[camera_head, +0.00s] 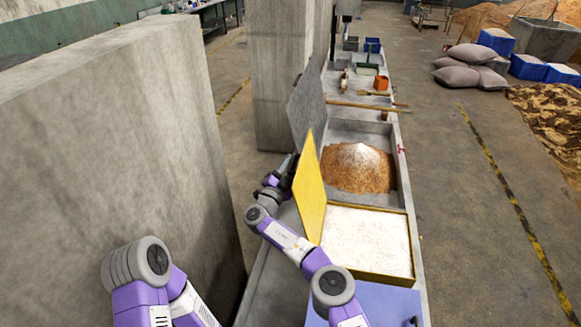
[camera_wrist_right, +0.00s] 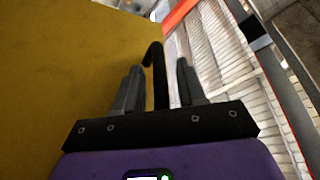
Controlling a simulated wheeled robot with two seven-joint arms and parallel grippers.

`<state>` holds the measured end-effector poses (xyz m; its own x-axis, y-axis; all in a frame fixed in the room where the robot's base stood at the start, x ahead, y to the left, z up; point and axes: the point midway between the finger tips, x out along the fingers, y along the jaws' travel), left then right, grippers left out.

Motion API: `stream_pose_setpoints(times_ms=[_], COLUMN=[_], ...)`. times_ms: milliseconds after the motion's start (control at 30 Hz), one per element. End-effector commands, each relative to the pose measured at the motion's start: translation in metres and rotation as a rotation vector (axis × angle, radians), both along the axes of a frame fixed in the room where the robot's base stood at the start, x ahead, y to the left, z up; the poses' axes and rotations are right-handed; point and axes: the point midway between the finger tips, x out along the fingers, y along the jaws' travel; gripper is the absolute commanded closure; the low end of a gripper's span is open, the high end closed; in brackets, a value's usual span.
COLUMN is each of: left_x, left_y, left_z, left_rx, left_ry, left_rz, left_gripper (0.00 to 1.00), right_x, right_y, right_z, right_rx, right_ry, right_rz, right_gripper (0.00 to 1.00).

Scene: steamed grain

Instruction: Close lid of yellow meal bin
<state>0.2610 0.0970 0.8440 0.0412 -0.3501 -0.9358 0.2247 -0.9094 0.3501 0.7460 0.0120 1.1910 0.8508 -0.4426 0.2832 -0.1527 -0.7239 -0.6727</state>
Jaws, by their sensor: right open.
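The yellow lid (camera_head: 310,192) of the meal bin stands raised on the left side of the bin. The bin's yellow rim (camera_head: 411,250) surrounds a fill of white meal (camera_head: 366,240). My right gripper (camera_head: 288,170) is behind the lid, on its left side, partly hidden. In the right wrist view, the lid (camera_wrist_right: 70,75) fills the left. My right gripper (camera_wrist_right: 160,88) is open, and a dark hooked handle (camera_wrist_right: 154,62) shows between its fingers; I cannot tell if they touch it. My left gripper is out of view.
A brown grain bin (camera_head: 358,168) with a raised grey lid (camera_head: 306,105) is just beyond. A blue lid (camera_head: 375,305) lies nearer. A concrete wall (camera_head: 120,150) stands close on the left. Open floor (camera_head: 465,220) lies right of the counter.

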Motion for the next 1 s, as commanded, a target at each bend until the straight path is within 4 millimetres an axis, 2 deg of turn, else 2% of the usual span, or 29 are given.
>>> stream_pose_setpoints(times_ms=[100, 367, 767, 1000], left_x=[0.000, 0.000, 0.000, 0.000], left_y=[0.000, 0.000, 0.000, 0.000], left_z=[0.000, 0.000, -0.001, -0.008], left_rx=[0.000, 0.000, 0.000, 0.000], left_ry=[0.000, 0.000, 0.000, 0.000], left_rz=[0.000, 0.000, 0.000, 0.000], left_gripper=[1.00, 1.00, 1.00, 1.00], right_x=[0.000, 0.000, 0.000, -0.002], right_y=[0.000, 0.000, -0.002, -0.015], right_z=[0.000, 0.000, 0.001, 0.004], right_rx=[0.000, -0.001, -0.001, 0.000], right_ry=[0.000, -0.001, -0.001, 0.000], right_rz=[0.000, 0.001, 0.001, 0.000], right_gripper=[0.61, 1.00, 1.00, 1.00])
